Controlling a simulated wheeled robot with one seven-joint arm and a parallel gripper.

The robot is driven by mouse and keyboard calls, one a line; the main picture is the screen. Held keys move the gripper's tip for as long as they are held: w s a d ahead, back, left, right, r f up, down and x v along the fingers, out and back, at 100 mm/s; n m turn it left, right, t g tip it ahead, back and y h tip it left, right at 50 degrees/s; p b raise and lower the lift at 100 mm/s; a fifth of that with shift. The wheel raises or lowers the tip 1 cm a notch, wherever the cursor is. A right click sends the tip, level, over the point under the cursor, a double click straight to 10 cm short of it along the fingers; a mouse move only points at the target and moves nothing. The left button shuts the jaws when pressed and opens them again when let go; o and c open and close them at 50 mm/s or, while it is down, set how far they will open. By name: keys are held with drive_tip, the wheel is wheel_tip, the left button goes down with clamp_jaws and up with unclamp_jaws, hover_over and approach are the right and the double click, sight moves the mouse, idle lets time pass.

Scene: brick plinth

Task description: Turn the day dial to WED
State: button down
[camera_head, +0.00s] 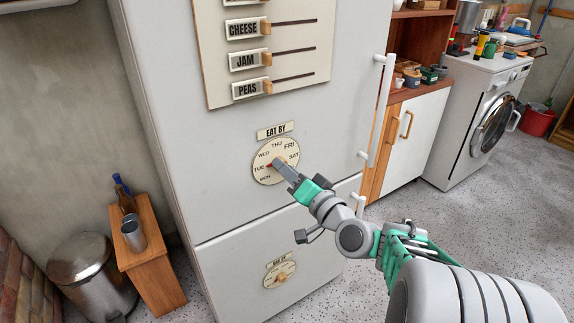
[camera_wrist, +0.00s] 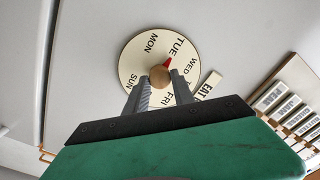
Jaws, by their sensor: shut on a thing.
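The round cream day dial (camera_head: 262,177) is on the white fridge door under an EAT BY label (camera_head: 275,130). Day names ring its edge. In the wrist view the dial (camera_wrist: 135,62) has a wooden knob (camera_wrist: 159,76) at its middle. The knob's red pointer (camera_wrist: 168,63) points at TUE, with WED beside it; in the head view the red pointer (camera_head: 268,167) also faces TUE. My gripper (camera_head: 279,164) is at the dial's centre, its fingers hiding most of the knob there. In the wrist view my gripper's fingers (camera_wrist: 161,84) are shut on the knob from both sides.
A second EAT BY dial (camera_head: 280,275) is on the lower door. A board with CHEESE, JAM and PEAS sliders (camera_head: 300,50) is above. A vertical door handle (camera_head: 381,110) is at right. A wooden stand (camera_head: 150,250) and metal bin (camera_head: 92,275) stand at left.

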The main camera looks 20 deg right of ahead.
drive_tip(key=shift+m+p, duration=2.8)
drive_tip(key=shift+m, duration=1.5)
drive_tip(key=c, duration=1.1)
unclamp_jaws()
drive_tip(key=shift+o, duration=0.2)
drive_tip(key=v, duration=0.7)
drive_tip(key=shift+s, duration=0.4)
drive_tip(key=shift+f, duration=0.1)
